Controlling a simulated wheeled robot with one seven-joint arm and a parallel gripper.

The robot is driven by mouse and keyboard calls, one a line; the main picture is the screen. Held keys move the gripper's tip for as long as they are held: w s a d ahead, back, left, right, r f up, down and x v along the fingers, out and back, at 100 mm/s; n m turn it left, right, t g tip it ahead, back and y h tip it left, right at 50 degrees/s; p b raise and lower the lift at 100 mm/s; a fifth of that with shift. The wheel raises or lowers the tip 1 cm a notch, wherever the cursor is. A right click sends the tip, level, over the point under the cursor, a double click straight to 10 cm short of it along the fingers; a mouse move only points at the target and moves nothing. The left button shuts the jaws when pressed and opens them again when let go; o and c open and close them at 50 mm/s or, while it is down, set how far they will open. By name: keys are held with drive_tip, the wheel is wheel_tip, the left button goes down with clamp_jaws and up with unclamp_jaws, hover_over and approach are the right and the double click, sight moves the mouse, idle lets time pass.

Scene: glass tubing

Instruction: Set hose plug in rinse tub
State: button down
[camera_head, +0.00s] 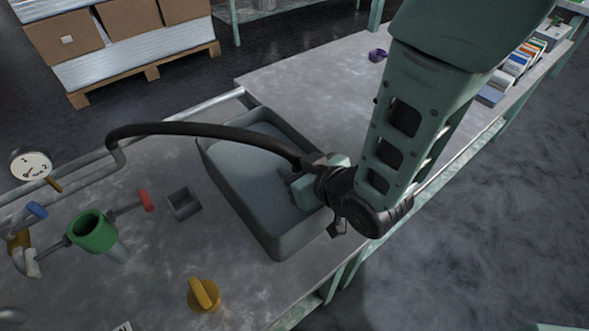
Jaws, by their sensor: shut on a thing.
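The rinse tub (238,208) is a grey rectangular basin on the bench, left of my arm. A thick black hose (205,130) arches from the pipe at the left, over the tub, to my gripper (312,182). My gripper is over the tub's right side, with its pale green fingers shut on the hose's end. I take that end to be the hose plug, but the fingers and wrist mostly hide it. I cannot tell its height above the tub floor or whether it touches the tub.
A green cup-shaped fitting (93,231), a small grey open box (183,203) and a yellow knob (203,295) stand left of the tub. A gauge (31,166) and metal pipe (75,183) line the left edge. The bench (310,75) is mostly clear behind the tub.

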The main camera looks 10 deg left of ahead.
drive_tip(key=shift+s+d+f+b, duration=0.1)
drive_tip(key=shift+s+f+b, duration=0.05)
drive_tip(key=shift+f+b, duration=0.55)
drive_tip(key=c, duration=1.1)
unclamp_jaws()
drive_tip(key=shift+f, duration=0.1)
drive_tip(key=shift+c, duration=0.2)
drive_tip(key=shift+r+p, duration=0.8)
drive_tip(key=p+v, duration=1.1)
drive_tip(key=p, duration=0.1)
drive_tip(key=shift+s+d+r+p, duration=0.1)
drive_tip(key=shift+d+r+p, duration=0.15)
drive_tip(key=shift+r+p, duration=0.1)
